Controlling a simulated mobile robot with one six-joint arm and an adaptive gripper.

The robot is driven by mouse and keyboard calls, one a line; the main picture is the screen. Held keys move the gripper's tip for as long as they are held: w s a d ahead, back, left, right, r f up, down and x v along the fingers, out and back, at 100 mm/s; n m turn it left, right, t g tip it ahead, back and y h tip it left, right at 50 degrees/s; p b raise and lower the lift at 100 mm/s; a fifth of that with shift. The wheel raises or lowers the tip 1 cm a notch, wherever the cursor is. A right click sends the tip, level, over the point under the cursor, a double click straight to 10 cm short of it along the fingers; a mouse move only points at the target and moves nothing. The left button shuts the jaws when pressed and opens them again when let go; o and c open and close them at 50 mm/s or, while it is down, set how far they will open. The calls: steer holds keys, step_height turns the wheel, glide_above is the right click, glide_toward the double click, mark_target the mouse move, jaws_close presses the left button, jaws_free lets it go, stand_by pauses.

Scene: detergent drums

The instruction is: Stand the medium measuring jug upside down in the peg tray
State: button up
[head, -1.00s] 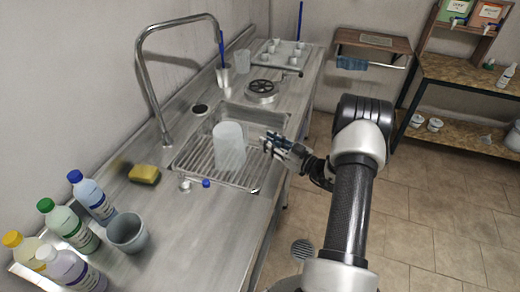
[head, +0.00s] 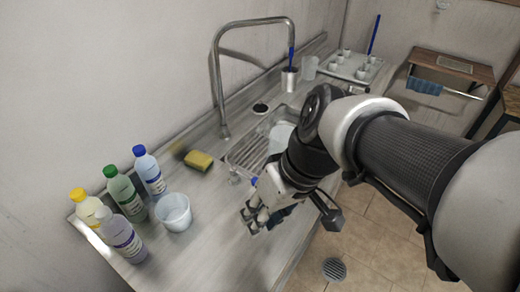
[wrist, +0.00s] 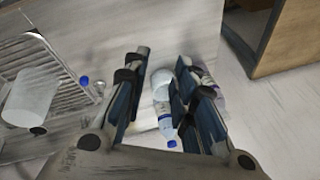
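Three vessels could be the medium measuring jug, and I cannot tell which it is. A pale translucent one (head: 280,136) stands on the ribbed drainer, partly hidden by my arm; it also shows in the wrist view (wrist: 30,98). A pale blue-grey one (head: 174,213) stands beside the bottles. A small clear one (head: 309,68) stands at the back. A pale tray (head: 345,70) with several short white upright pieces, perhaps the peg tray, lies at the far end. My gripper (head: 252,216) is over the counter's front edge, right of the blue-grey vessel. Its fingers (wrist: 162,62) are open and empty.
Several capped bottles (head: 127,196) stand at the left by the wall. A yellow sponge (head: 199,161) lies behind my gripper. A tall curved tap (head: 216,85) rises by the sink. A metal cup with a blue-handled tool (head: 290,80) stands farther back.

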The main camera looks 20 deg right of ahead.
steer(key=s+d+r+m+t+h, duration=0.1)
steer(key=s+d+m+t+h, duration=0.1)
steer(key=s+d+h, duration=0.1)
steer(key=shift+s+d+r+m+t+h, duration=0.3)
steer(key=shift+s+d+t, duration=0.15)
steer(key=shift+s, duration=0.2)
steer(key=shift+o, duration=0.6)
